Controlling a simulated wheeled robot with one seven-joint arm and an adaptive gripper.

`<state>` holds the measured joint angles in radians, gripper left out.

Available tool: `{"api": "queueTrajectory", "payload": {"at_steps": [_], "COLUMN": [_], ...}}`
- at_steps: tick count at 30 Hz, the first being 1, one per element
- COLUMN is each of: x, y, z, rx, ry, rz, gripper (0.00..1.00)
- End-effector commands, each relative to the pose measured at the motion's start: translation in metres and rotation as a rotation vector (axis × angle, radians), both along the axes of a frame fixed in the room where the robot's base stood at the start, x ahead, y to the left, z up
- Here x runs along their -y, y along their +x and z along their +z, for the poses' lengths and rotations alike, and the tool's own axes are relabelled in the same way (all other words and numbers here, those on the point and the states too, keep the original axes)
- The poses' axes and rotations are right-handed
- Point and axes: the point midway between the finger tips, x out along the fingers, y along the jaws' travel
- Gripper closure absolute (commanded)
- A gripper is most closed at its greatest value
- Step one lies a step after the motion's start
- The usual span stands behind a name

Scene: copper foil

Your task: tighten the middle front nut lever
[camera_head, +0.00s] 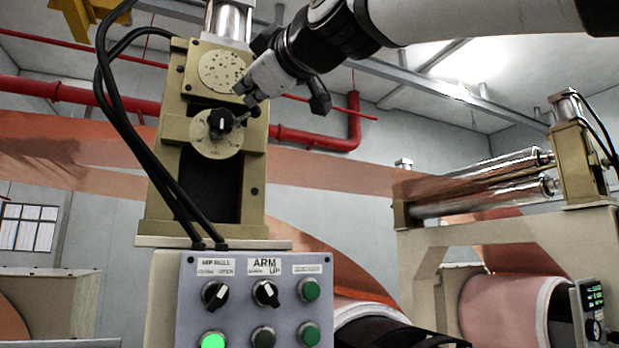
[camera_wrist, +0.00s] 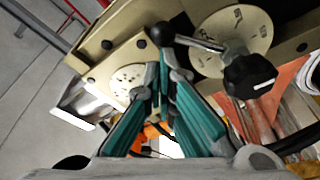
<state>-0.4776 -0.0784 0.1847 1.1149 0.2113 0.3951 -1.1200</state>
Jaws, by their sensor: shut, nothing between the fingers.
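The nut lever shows in the wrist view as a black hub knob (camera_wrist: 250,75) with a white line. A silver rod (camera_wrist: 205,43) runs from it to a black ball end (camera_wrist: 163,33). The hub sits in front of a round pale dial plate (camera_wrist: 238,30). In the head view the black knob (camera_head: 221,122) sits on the lower round plate (camera_head: 214,146) of the beige housing. My gripper (camera_head: 245,92) is at the upper right of the knob. In the wrist view my gripper (camera_wrist: 165,62) is shut and empty, its tips close to the ball end; I cannot tell whether they touch.
A second round plate (camera_head: 221,72) is above on the housing. Black cables (camera_head: 125,120) hang at its left. A grey control panel (camera_head: 255,300) with knobs and buttons stands below. Red pipes (camera_head: 310,138) and copper foil (camera_head: 60,140) run behind. Rollers (camera_head: 480,185) stand at right.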

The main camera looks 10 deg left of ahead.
Motion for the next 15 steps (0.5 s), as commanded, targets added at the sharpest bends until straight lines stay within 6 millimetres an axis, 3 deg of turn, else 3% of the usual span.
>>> {"api": "queueTrajectory", "payload": {"at_steps": [12, 15], "x": [0.017, 0.017], "y": [0.013, 0.014], "z": [-0.024, -0.028], "rx": [-0.195, -0.195], "ry": [0.311, 0.307], "rz": [-0.005, -0.001], "gripper": [1.0, 1.0]}}
